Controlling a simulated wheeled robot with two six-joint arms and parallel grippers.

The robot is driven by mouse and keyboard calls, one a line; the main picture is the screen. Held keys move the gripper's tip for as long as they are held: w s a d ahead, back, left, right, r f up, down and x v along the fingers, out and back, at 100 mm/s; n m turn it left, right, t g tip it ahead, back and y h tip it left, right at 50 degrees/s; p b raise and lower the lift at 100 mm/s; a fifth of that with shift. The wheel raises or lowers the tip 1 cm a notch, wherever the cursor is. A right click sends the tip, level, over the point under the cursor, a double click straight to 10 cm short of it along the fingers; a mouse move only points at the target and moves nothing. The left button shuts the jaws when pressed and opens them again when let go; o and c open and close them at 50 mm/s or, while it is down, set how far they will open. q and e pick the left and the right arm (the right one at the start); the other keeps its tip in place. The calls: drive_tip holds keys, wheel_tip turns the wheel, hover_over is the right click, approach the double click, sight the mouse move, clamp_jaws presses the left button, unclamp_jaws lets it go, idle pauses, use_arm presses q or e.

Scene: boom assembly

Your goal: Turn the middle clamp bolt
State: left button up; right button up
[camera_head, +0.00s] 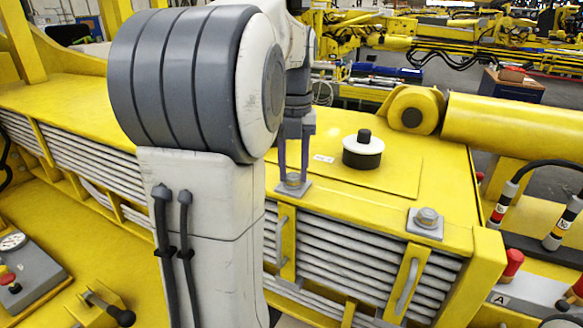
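My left gripper (293,174) points straight down at the yellow box's near top edge. Its two fingers stand apart, one on each side of the middle clamp bolt (293,180). The bolt sits on a small grey square plate (301,189). I cannot tell whether the fingers press on the bolt head or only surround it. Another clamp bolt (428,216), grey with a washer on a square plate, sits to the right on the same edge. My large arm links hide the box edge to the left. My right gripper is not in view.
A black and white round cap (363,150) stands on the yellow top (430,160) just right of my gripper. A yellow cylinder (520,125) lies behind to the right. Hoses (515,185) and red-topped fittings stand at the right. A gauge box (28,270) is at lower left.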

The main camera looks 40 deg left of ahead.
sight(293, 176)
use_arm(q)
drive_tip(key=o, duration=0.4)
drive_tip(key=shift+r, duration=0.2)
drive_tip(key=shift+f, duration=0.1)
wheel_tip(293, 176, up, 10)
drive_tip(key=shift+r+b, duration=0.25)
drive_tip(key=shift+b, duration=0.4)
